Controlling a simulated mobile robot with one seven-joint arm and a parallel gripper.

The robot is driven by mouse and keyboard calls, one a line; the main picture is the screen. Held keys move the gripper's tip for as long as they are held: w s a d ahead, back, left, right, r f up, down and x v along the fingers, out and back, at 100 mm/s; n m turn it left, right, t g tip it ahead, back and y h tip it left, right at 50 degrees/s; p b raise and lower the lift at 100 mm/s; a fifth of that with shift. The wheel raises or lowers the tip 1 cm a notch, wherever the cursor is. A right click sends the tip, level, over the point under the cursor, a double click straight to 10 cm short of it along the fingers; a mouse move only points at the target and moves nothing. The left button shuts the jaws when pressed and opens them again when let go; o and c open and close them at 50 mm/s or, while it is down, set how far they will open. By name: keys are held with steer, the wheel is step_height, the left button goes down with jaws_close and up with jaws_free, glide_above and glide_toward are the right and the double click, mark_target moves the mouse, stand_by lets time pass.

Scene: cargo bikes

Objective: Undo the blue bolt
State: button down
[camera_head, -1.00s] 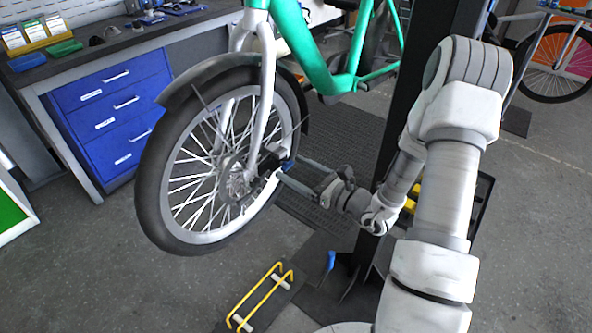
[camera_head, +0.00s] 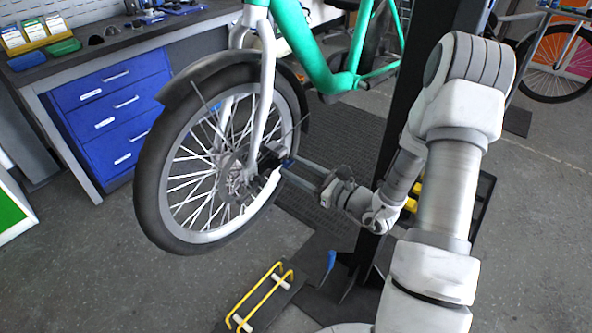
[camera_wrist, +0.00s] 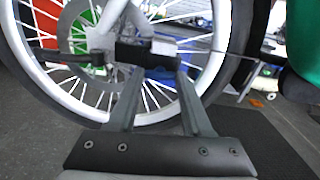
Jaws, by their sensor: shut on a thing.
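The bike's front wheel (camera_head: 160,185) hangs under a white fork (camera_head: 265,95). A black brake part (camera_head: 271,155) sits by the hub, and a small spot of the blue bolt (camera_head: 288,163) shows at its right side. My gripper (camera_head: 285,167) reaches in from the right, its two long fingers shut on the bolt. In the wrist view my gripper (camera_wrist: 158,72) points at the black brake part (camera_wrist: 146,52). Blue shows between its fingers, but the bolt's outline is unclear there. The fingers mostly hide the bolt.
A workbench with blue drawers (camera_head: 112,105) stands at the left. A black stand post (camera_head: 415,75) rises behind my arm. A yellow rack (camera_head: 262,297) and a blue-tipped part (camera_head: 331,261) lie low in front. Floor is free at lower left.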

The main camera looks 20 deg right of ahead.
steer(key=n+b, duration=0.4)
steer(key=n, duration=0.1)
steer(key=shift+f+b, duration=0.3)
steer(key=shift+b, duration=0.05)
steer(key=n+b, duration=0.8)
steer(key=b, duration=0.1)
steer(key=shift+b, duration=0.4)
steer(key=n+b, duration=0.1)
steer(key=n, duration=0.2)
steer(key=shift+r, duration=0.2)
steer(key=n, duration=1)
steer(key=shift+r, duration=0.1)
steer(key=n, duration=0.8)
steer(key=shift+n, duration=0.6)
